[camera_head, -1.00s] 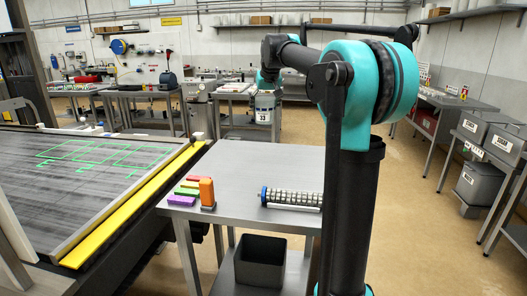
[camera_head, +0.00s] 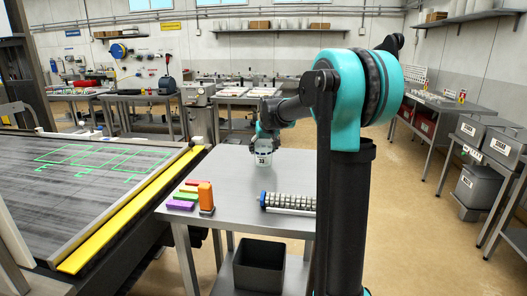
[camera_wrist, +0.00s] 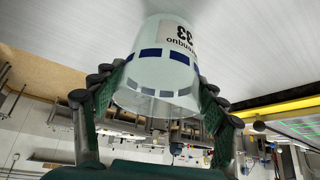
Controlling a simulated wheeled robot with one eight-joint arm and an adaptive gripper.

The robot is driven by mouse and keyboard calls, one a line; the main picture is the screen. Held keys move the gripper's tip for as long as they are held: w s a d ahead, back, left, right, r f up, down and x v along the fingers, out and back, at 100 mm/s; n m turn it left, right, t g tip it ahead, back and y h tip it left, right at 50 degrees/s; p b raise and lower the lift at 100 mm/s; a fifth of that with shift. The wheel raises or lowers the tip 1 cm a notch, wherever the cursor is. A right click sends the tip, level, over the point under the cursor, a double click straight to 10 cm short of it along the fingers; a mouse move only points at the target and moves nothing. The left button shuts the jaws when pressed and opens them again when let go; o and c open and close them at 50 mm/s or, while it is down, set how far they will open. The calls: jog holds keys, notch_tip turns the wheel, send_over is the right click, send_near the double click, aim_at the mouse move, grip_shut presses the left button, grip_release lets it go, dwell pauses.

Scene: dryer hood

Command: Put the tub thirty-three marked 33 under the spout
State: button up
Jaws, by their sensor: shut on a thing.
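The pale, translucent tub (camera_head: 263,158), with a white label reading 33 and blue band marks, is in my gripper (camera_head: 266,135). In the head view it shows at the far end of the grey metal table (camera_head: 230,180). I cannot tell whether its base touches the tabletop. In the wrist view the tub (camera_wrist: 160,60) appears upside down, with its 33 label at the top. My gripper (camera_wrist: 158,86) is shut on it, with green-padded fingers at both sides. I cannot make out a spout in either view.
A dark bin (camera_head: 259,264) stands below. A yellow-edged conveyor (camera_head: 135,207) is at the left. The table's middle is clear.

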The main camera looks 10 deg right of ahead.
jog(key=shift+f, duration=0.35)
jog(key=o, duration=1.1)
jog(key=shift+f, duration=0.1)
